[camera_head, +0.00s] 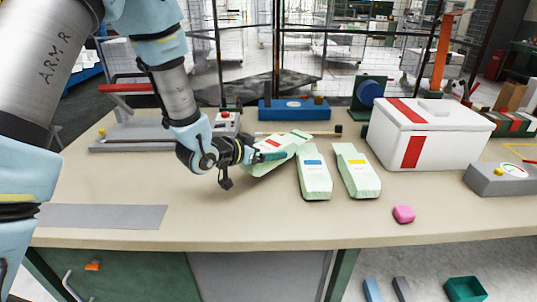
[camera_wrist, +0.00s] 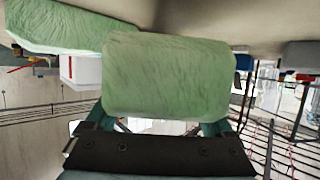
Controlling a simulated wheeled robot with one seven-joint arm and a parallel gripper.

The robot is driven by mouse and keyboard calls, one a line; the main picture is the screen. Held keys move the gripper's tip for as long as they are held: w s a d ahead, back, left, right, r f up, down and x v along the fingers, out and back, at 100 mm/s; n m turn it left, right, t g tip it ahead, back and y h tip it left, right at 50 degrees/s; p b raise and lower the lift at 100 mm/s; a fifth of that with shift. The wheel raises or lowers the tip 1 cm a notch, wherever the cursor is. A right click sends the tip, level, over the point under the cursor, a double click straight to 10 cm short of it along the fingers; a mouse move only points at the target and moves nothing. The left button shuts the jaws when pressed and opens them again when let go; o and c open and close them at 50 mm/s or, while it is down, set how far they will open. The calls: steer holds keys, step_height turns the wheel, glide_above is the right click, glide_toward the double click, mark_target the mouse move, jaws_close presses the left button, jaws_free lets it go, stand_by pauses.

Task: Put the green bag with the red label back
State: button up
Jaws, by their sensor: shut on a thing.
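The green bag with the red label (camera_head: 275,157) is tilted in my gripper (camera_head: 262,156), just left of the other bags. My gripper is shut on it. In the wrist view the bag (camera_wrist: 168,75) fills the middle, between the fingers (camera_wrist: 165,128); its label is hidden there. A green bag with a blue label (camera_head: 314,178) lies on the table (camera_head: 250,225) close to the right of the held bag. A green bag with a yellow label (camera_head: 357,175) lies further right. I cannot tell whether the held bag touches the table.
A white box with red stripes (camera_head: 440,128) stands at the back right, with a grey scale (camera_head: 503,179) beside it. A grey mat (camera_head: 105,217) lies at the left. A blue block (camera_head: 293,109) stands behind the bags.

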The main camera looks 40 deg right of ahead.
steer(key=shift+f, duration=0.95)
steer(key=shift+f, duration=0.1)
steer(key=shift+f, duration=0.25)
steer(key=o, duration=1.2)
steer(key=shift+r, duration=0.1)
steer(key=shift+o, duration=0.2)
steer(key=shift+r, duration=0.1)
steer(key=shift+r, duration=0.25)
steer(key=b+v, duration=0.2)
steer(key=v, duration=1)
steer(key=shift+b, duration=0.35)
